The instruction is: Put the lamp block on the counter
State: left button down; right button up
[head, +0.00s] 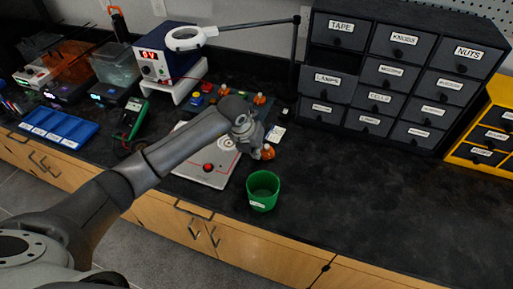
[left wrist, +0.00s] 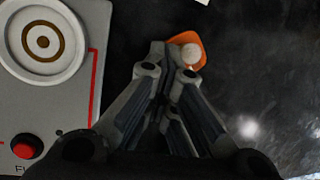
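The lamp block, an orange block with a white bulb (left wrist: 190,52), is right at my left gripper's fingertips (left wrist: 169,58) in the left wrist view. The fingers partly cover its lower left side. In the head view the orange block (head: 268,152) shows just right of my left gripper (head: 256,148), over the black counter (head: 345,190). The fingers look close together. I cannot tell whether they grip the block or only touch it, or whether it rests on the counter. My right gripper is not in view.
A grey board with a red button (head: 208,167) lies left of the gripper. A green cup (head: 263,190) stands near the front edge. The black drawer cabinet (head: 349,118) is behind, its LAMPS drawer (head: 328,83) apparently pulled out. The counter at right front is clear.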

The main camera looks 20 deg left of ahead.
pick_arm(q)
jog(key=shift+f, duration=0.35)
jog(key=shift+r, duration=0.1)
jog(key=c, duration=1.2)
grip_release()
